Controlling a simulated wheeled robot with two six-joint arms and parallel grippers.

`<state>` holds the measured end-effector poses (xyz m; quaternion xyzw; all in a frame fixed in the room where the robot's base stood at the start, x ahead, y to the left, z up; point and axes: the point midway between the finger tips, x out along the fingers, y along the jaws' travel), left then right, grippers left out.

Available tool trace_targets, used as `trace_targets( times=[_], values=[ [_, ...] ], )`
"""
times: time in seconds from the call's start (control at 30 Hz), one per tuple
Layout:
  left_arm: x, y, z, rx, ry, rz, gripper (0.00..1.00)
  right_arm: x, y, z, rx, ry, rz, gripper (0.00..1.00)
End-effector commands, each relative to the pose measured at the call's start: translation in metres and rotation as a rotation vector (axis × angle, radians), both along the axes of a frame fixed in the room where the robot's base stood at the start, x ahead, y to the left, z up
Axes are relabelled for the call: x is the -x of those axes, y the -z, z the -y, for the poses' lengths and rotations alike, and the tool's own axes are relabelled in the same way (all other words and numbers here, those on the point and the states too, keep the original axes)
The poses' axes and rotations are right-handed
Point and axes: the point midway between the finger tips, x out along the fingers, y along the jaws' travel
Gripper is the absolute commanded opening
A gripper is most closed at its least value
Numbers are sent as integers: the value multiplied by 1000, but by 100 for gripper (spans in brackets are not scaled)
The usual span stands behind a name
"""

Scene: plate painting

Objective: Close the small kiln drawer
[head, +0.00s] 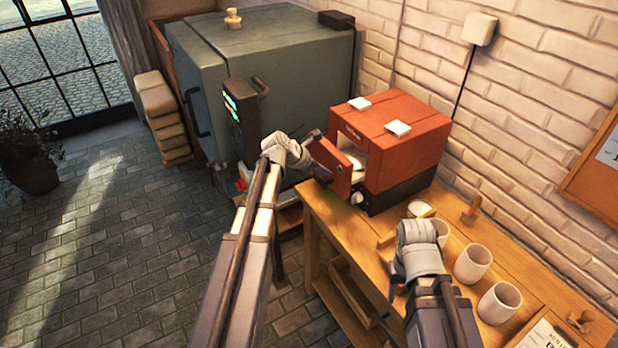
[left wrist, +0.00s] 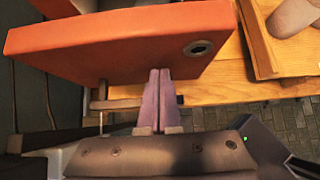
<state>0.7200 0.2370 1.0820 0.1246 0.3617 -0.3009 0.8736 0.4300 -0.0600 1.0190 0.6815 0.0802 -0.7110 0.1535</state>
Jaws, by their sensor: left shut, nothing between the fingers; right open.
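The small kiln (head: 400,135) is a red box on a dark base, standing on the wooden table. Its red front panel (head: 333,168) stands away from the body, leaving a gap with a pale interior (head: 354,155). In the left wrist view the panel (left wrist: 120,45) is a broad orange-red slab with a round hole. My left gripper (left wrist: 155,98) is shut and empty, its fingertips close against the panel beside a bar-like handle (left wrist: 120,102); contact is unclear. It also shows in the head view (head: 308,158). My right gripper (head: 416,232) is open above the table; its fingertips are largely hidden.
Several pale cups, including one cup (head: 473,263), stand on the wooden table (head: 375,265) near my right gripper. A wooden stamp (head: 470,210) stands behind them. A large grey kiln (head: 270,75) stands left of the small kiln.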

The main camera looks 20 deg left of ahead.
Motion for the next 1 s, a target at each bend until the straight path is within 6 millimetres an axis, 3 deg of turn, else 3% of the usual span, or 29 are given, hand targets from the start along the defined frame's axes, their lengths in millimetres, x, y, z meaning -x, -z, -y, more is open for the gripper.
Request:
trace_targets(
  times=[0.03,0.1,0.33,0.8,1.0],
  values=[
    [-17,0,10,1,4,1,0,0,0,0,0,0,0,50],
    [-32,0,22,-1,4,0,0,0,0,0,0,0,0,50],
    [-59,0,44,1,0,1,0,0,0,0,0,0,0,50],
    [-61,-1,48,5,-1,4,0,0,0,0,0,0,0,50],
    [-42,-1,37,2,-1,2,0,0,0,0,0,0,0,50]
  ],
)
